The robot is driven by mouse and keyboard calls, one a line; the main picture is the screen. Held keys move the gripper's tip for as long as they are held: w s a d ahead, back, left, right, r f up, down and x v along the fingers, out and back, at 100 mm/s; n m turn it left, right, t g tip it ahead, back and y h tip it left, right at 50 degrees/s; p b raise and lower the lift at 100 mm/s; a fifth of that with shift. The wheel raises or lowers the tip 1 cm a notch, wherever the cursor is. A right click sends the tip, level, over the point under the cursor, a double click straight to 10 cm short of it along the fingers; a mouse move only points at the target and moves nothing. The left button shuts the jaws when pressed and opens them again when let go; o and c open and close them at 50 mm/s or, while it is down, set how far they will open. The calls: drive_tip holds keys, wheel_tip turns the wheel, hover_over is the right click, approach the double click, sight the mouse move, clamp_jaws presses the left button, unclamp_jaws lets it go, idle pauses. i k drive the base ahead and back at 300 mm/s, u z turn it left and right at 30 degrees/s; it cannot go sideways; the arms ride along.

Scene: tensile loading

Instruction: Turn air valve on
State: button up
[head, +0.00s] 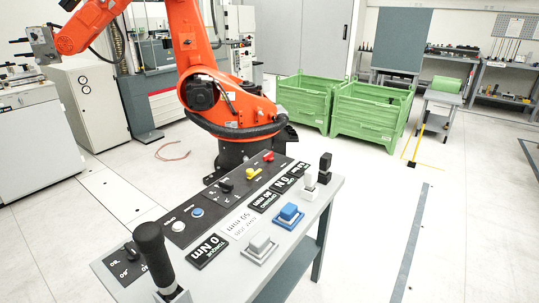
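A bench (318,215) with a dark control panel stands in the middle foreground. On the panel are a red knob (268,156), a yellow knob (252,173) and a black knob (225,186). Another black knob (132,250) is on a dark plate at the near left end. The labels near these knobs are too small to read, so I cannot tell which control is the air valve or how it is set. My gripper is not in view.
A black upright handle (151,250) stands at the bench's near end. Blue (289,213) and grey (259,243) blocks sit along its right side. An orange robot arm (215,100) stands behind it. Green crates (365,114) are farther back. The floor at right (470,235) is clear.

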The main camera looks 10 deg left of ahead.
sight(268, 157)
drive_tip(key=z, duration=1.25)
drive_tip(key=i, duration=1.9)
drive_tip(key=u, duration=1)
